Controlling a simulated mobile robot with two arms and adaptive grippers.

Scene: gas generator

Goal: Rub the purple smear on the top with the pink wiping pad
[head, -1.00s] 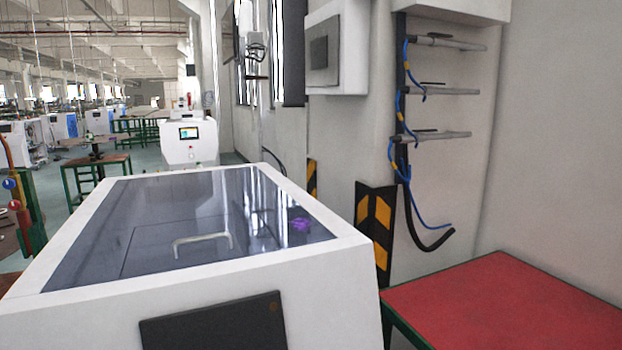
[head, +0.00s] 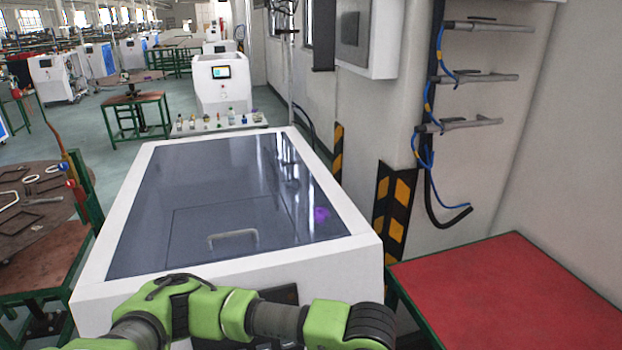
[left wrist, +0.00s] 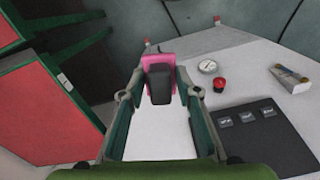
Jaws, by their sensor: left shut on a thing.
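The purple smear (head: 321,215) is on the dark glossy top (head: 165,215) of the white generator, near its right edge and right of the metal handle (head: 232,237). In the left wrist view, my left gripper (left wrist: 159,88) is shut on the pink wiping pad (left wrist: 160,61), holding it by its dark block. The pad is in front of a pale panel. In the head view my green left arm crosses the generator's near side; its gripper and the pad are hidden there. My right gripper is in neither view.
A red-topped table (head: 510,295) stands at the right. Wall pipes and a blue cable (head: 432,165) hang above it. Small bottles (head: 231,117) stand behind the generator. The panel in the wrist view has a gauge (left wrist: 207,66) and a red button (left wrist: 219,84).

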